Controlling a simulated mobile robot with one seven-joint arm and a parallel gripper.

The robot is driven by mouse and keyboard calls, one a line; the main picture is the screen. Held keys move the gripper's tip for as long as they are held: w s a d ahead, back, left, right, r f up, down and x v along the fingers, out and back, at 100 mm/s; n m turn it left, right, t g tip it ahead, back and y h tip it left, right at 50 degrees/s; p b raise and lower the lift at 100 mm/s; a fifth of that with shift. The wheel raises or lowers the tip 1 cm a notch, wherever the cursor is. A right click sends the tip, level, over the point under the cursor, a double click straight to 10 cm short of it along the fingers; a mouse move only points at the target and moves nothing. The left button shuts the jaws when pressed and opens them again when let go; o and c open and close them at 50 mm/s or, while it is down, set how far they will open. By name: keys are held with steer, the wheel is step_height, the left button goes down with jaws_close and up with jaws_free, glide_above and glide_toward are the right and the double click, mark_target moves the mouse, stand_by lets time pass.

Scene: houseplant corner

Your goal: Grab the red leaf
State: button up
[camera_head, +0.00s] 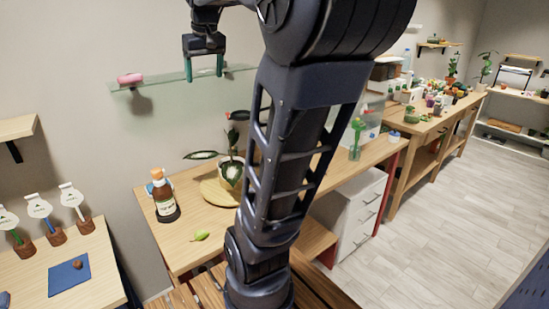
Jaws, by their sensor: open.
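A small red leaf (238,115) shows at the top of a potted plant, partly beside my dark arm. The plant (230,172) has dark green leaves with pale edges and stands on a round wooden board; my arm hides its right side. My gripper (204,74) is high at the upper left, with two teal fingers pointing down and spread apart. Nothing is between them. In the picture it is above and left of the red leaf, clearly apart from it.
A glass shelf (165,79) with a pink object (130,79) is on the wall by my gripper. A brown bottle (164,198) and a loose yellow-green leaf (201,236) are on the wooden table (184,252). My arm blocks the middle of the view.

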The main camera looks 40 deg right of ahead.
steer(key=w+d+r+g, duration=0.1)
steer(key=w+d, duration=0.6)
steer(key=d, duration=0.2)
steer(key=w+d+g, duration=0.1)
steer(key=w+d, duration=0.6)
steer(key=d, duration=0.3)
steer(key=w+d+f, duration=0.2)
steer(key=d+f, duration=0.1)
steer(key=d, duration=0.5)
steer(key=w+d+f+g, duration=0.1)
steer(key=w+d+f, duration=0.1)
steer(key=d, duration=0.6)
steer(key=w+d+f, duration=0.3)
steer(key=d, duration=0.5)
steer(key=f, duration=3.8)
steer(key=shift+s+a, duration=0.1)
steer(key=shift+s, duration=0.1)
steer(key=shift+w+f, duration=0.15)
steer(key=shift+f, duration=1.35)
steer(key=shift+w+f, duration=0.1)
steer(key=shift+f, duration=1.35)
steer(key=c, duration=1.1)
